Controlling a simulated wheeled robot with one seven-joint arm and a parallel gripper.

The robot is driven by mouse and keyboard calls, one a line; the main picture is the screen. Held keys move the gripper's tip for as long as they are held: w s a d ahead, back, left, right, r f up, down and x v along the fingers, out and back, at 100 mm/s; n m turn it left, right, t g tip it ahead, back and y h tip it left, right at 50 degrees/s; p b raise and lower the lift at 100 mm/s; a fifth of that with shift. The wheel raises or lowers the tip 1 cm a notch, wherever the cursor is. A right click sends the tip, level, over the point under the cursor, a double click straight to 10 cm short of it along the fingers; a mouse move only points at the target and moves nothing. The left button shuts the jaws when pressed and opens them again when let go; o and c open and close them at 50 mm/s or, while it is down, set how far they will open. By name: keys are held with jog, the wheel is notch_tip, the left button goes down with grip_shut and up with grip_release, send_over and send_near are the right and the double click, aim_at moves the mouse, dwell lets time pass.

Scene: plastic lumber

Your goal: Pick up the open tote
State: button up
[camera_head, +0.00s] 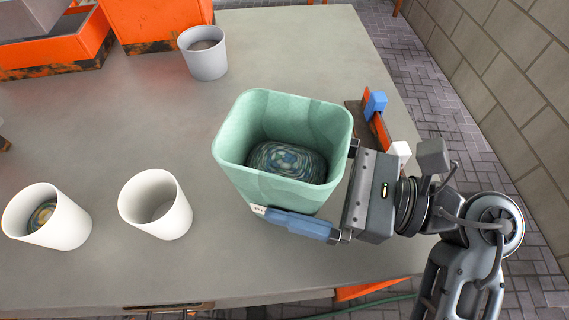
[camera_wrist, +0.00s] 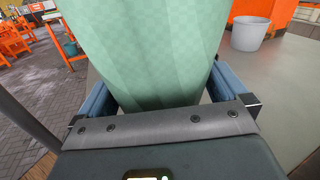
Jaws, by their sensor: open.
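The open tote is a mint-green, open-topped bin (camera_head: 232,160) standing on the grey table, with a dark, swirl-patterned bottom visible inside. It fills the middle of the wrist view (camera_wrist: 145,50). My gripper (camera_head: 303,187) is at the tote's right side in the head view. Its blue near finger lies along the tote's front lower side; the far finger is mostly hidden behind the tote. In the wrist view the two blue fingers stand apart on either side of the tote, so it is between them. I cannot tell whether either finger touches it.
Two white cups (camera_head: 156,205) (camera_head: 48,218) stand at the left front. A grey cup (camera_head: 204,53) stands behind the tote. Orange bins (camera_head: 157,22) fill the back left. An orange piece with a blue block (camera_head: 376,104) lies right of the tote. The table centre-left is clear.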

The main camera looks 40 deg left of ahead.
jog(key=shift+s+a, duration=0.25)
jog(key=shift+a, duration=0.2)
jog(key=c, duration=0.9)
jog(key=shift+c, duration=0.2)
jog(key=shift+r, duration=0.1)
